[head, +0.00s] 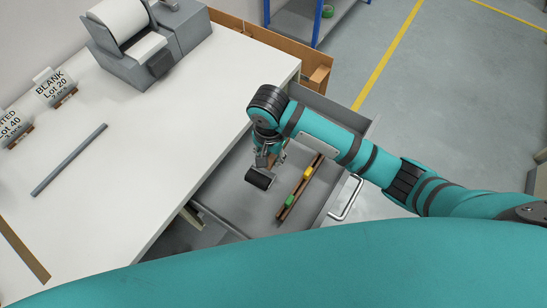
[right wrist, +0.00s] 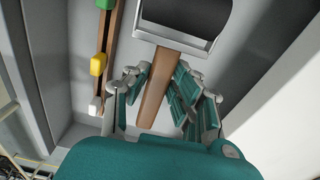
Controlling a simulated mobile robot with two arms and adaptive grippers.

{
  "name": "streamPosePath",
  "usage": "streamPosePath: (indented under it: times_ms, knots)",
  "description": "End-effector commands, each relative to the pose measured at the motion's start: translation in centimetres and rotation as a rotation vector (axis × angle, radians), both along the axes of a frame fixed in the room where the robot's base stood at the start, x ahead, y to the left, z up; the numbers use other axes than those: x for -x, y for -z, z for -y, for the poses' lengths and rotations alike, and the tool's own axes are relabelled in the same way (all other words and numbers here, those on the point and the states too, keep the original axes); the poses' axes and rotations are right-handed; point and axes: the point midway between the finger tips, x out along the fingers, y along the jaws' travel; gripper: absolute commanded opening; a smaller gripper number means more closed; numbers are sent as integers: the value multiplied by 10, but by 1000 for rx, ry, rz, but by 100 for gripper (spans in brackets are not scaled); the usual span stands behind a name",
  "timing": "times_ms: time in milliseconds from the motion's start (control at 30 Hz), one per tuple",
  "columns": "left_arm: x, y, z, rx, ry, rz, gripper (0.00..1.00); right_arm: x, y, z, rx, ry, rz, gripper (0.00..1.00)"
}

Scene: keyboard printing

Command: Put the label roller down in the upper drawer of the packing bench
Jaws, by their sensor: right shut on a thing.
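The label roller, with a black roller (head: 258,179) in a grey frame and a wooden handle (right wrist: 155,95), is in my right gripper. My right gripper (head: 267,157) is shut on the handle; in the right wrist view its fingers (right wrist: 160,82) lie on both sides of the wood. The roller is over the open upper drawer (head: 235,205) of the packing bench (head: 170,130). I cannot tell whether it touches the drawer floor. In the right wrist view the roller end (right wrist: 183,42) points away from the gripper. My left gripper is not in view.
A wooden strip with a yellow piece (head: 307,173) and a green piece (head: 289,200) lies in the drawer, right of the roller. The drawer floor left of the roller is bare. A grey label printer (head: 150,55) and a grey bar (head: 69,160) are on the bench.

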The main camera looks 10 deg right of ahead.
Motion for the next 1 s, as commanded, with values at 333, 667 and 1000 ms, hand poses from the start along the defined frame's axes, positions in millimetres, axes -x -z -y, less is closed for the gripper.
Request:
streamPosePath:
  times_ms: [333, 667, 1000]
  knots:
    - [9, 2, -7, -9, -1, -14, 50, 1, 55, -8, -18, 65, -21, 0]
    - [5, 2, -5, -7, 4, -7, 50, 0, 94, -8, -18, 64, -20, 0]
    - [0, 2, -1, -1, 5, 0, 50, 0, 104, -8, -20, 64, -16, 0]
